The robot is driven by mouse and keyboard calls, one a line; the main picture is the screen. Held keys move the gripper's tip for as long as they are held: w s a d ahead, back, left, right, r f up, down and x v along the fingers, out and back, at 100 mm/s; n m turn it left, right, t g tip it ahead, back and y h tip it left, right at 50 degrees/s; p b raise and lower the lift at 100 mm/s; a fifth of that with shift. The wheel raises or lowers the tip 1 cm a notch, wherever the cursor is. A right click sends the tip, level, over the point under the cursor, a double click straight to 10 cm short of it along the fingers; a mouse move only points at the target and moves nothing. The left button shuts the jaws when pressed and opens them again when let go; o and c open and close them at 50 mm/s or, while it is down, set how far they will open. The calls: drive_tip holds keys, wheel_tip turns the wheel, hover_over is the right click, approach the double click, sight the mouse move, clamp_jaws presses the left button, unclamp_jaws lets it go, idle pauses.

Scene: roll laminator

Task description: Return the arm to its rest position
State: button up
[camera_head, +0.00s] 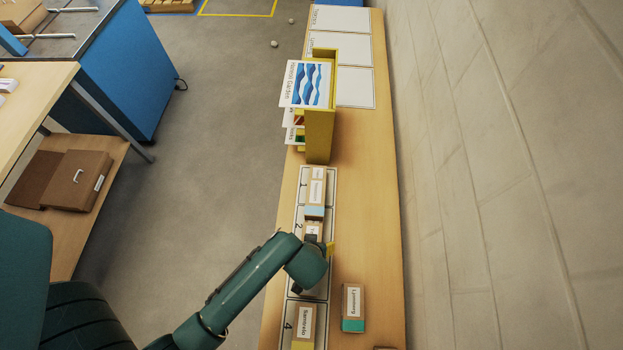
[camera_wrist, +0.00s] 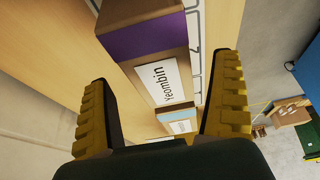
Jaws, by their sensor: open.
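My gripper (camera_head: 320,245) is over the numbered strip on the long wooden bench, at the end of my green arm. In the wrist view my gripper (camera_wrist: 163,75) is open, with one yellow ridged finger at either side of a cardboard box labelled "Yeombin" (camera_wrist: 163,72). This box has a purple end and sits on the strip. I cannot tell whether the fingers touch it. In the head view the same box (camera_head: 313,229) is mostly hidden under my gripper.
A box with a light blue end (camera_head: 315,185) lies just beyond. Nearer are a "Santorio" box (camera_head: 304,322) and a teal-ended box (camera_head: 353,302). A yellow holder (camera_head: 320,135) with printed sheets stands farther along. The wall (camera_head: 470,180) runs along the bench's right; open floor (camera_head: 215,150) lies left.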

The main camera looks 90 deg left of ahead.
drive_tip(key=v, duration=0.8)
drive_tip(key=shift+d+r, duration=0.1)
drive_tip(key=shift+r, duration=0.1)
